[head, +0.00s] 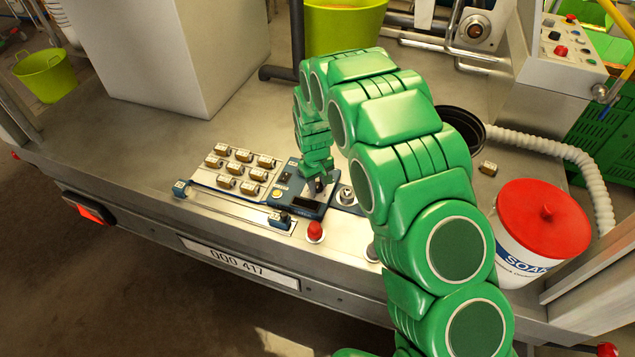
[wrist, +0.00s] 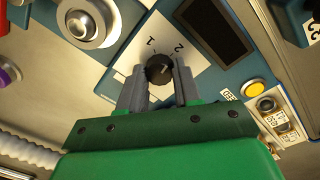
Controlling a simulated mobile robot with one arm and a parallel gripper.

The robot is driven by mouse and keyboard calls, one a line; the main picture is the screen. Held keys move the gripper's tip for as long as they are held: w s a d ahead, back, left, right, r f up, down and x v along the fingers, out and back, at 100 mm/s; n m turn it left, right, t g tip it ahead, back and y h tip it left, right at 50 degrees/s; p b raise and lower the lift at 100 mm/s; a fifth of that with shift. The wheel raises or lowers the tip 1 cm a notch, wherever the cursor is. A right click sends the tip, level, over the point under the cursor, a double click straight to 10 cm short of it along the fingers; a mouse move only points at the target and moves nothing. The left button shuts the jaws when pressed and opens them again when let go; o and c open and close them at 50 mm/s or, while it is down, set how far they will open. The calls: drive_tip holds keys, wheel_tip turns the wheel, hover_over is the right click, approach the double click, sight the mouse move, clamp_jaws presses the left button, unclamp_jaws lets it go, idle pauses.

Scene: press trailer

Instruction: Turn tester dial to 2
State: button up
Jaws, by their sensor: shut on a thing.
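The tester (head: 283,196) is a blue box with a dark display and a yellow button, set on the steel bed; it also shows in the wrist view (wrist: 228,75). Its dial (wrist: 159,69) is a small black knob on a white panel printed with 1 and 2. My gripper (wrist: 159,75) is shut on the dial, one grey finger on each side. A short pale mark shows on the knob's face; I cannot tell which number it points to. In the head view my gripper (head: 318,183) is over the tester's right part and hides the dial.
A red push button (head: 315,231) stands in front of the tester, and a tray of small labelled blocks (head: 207,179) lies to its left. A white soap bucket with a red lid (head: 543,218) stands at right. A ribbed hose (head: 560,150) runs behind it.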

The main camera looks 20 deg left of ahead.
drive_tip(key=shift+m, duration=0.9)
drive_tip(key=o, duration=1.1)
drive_tip(key=shift+c, duration=0.2)
wheel_tip(320, 180, up, 7)
drive_tip(key=shift+s+a, duration=0.1)
drive_tip(key=shift+a, duration=0.05)
drive_tip(key=shift+r, duration=0.4)
